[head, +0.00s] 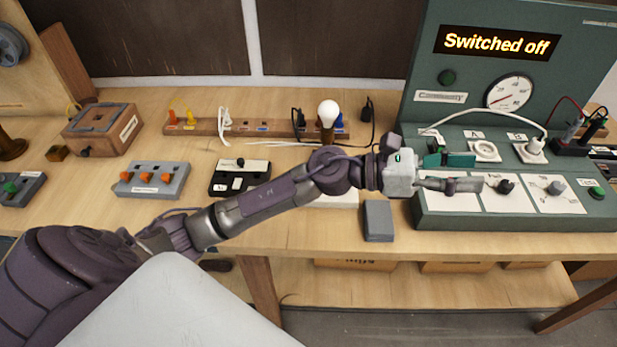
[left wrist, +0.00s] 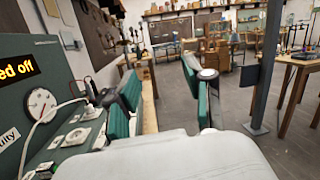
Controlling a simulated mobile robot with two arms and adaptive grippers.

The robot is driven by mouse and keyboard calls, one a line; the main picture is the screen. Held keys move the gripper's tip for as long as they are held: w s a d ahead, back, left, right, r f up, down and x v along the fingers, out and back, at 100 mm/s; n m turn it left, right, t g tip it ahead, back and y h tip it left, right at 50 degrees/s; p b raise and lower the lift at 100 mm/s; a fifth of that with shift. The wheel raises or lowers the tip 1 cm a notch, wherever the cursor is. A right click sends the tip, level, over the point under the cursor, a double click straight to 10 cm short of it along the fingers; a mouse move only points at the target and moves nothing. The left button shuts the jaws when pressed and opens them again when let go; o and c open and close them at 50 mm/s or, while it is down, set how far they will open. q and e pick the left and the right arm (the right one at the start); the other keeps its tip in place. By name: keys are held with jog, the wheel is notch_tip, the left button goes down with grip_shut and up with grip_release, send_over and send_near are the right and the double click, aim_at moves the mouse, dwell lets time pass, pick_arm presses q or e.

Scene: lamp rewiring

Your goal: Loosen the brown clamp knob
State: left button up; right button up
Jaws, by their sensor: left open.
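I cannot surely pick out the brown clamp knob. A brown wooden box (head: 105,128) with a small dark knob (head: 85,152) on its front stands at the back left in the head view. A dark brown round piece (head: 11,148) stands at the far left edge. My left gripper (head: 462,172) is open in front of the green test console (head: 425,125), well to the right of both. Its two fingers also show, apart with nothing between them, in the left wrist view (left wrist: 162,105). My right gripper is not in view.
A white bulb (head: 328,112) stands behind my left arm. A wooden strip (head: 205,128) with coloured plugs lies at the back. Grey (head: 153,180) and black (head: 238,176) switch boxes and a grey block (head: 378,221) lie on the bench. The console display reads "Switched off".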

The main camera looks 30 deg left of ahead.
pick_arm(q)
jog(key=w+a+f+m+g+y, duration=0.1)
jog(key=a+f+m+g+y, duration=0.65)
jog(key=f+m+y, duration=0.35)
jog(key=w+a+r+m+y, duration=0.15)
jog(key=a+m+y, duration=0.45)
jog(key=a, duration=1.7)
jog(key=shift+n+g+y, duration=0.25)
jog(key=shift+n+y, duration=0.55)
jog(key=shift+y, duration=0.1)
notch_tip(320, 180, down, 13)
jog(key=p, duration=0.4)
jog(key=shift+f, duration=0.1)
grip_shut()
